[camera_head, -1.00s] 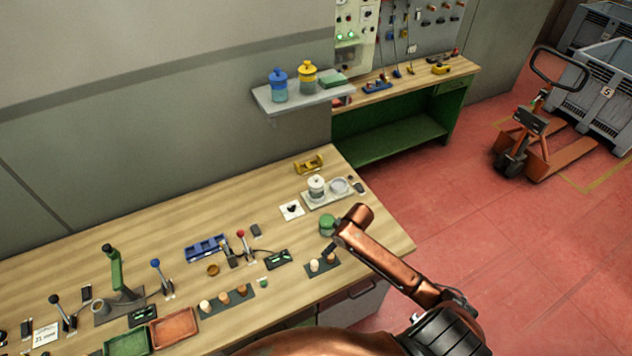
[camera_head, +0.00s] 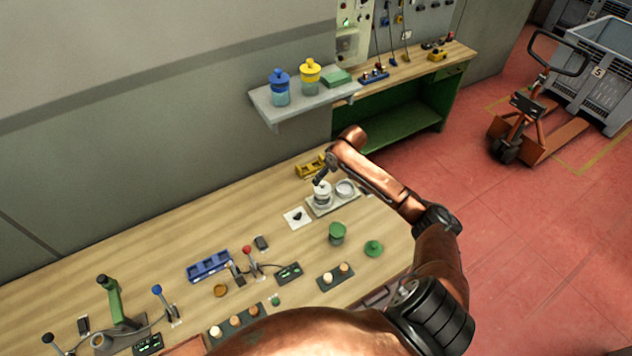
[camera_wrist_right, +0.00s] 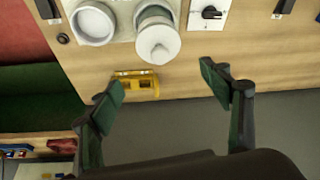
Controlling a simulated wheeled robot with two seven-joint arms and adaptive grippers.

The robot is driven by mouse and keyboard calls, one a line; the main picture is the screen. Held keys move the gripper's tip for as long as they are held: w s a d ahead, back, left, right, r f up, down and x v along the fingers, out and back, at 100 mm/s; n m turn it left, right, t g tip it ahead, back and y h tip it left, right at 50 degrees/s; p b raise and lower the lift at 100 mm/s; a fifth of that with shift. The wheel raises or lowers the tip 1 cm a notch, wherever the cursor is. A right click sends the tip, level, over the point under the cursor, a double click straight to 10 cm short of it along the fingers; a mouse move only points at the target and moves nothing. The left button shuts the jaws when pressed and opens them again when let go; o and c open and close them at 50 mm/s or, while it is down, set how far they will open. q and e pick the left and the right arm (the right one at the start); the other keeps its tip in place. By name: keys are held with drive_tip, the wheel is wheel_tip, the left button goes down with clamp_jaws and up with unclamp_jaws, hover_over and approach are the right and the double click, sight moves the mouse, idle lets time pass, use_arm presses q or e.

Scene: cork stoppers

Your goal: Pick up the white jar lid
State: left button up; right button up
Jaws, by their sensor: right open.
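The white jar (camera_head: 323,199) stands on a light tray (camera_head: 345,203) at the back right of the bench. Its white lid (camera_wrist_right: 158,42), with a round knob, sits at its top in the right wrist view. My right gripper (camera_head: 319,182) is beside the jar's upper part in the head view, partly covering the lid. In the right wrist view my right gripper (camera_wrist_right: 168,92) is open and empty, its fingers wide apart, with the lid ahead of the gap and apart from both fingers. My left gripper is out of view.
A round white dish (camera_head: 345,188) shares the tray. A yellow holder (camera_head: 308,167) is close behind the jar, and a card with a black knob (camera_head: 297,217) is at its left. A green jar (camera_head: 337,235) and green lid (camera_head: 374,248) stand nearer. The shelf (camera_head: 300,103) is above.

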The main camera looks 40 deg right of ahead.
sight(323, 182)
drive_tip(key=f, duration=0.1)
drive_tip(key=f+p, duration=0.1)
drive_tip(key=f, duration=0.2)
drive_tip(key=shift+w+a+f+p, duration=0.2)
drive_tip(key=shift+w+p, duration=0.1)
drive_tip(key=shift+x, duration=1.2)
drive_tip(key=shift+w+f, duration=0.1)
drive_tip(key=shift+f, duration=0.15)
drive_tip(key=c, duration=0.7)
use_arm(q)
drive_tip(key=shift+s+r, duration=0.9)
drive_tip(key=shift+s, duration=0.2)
use_arm(e)
drive_tip(key=c, duration=0.3)
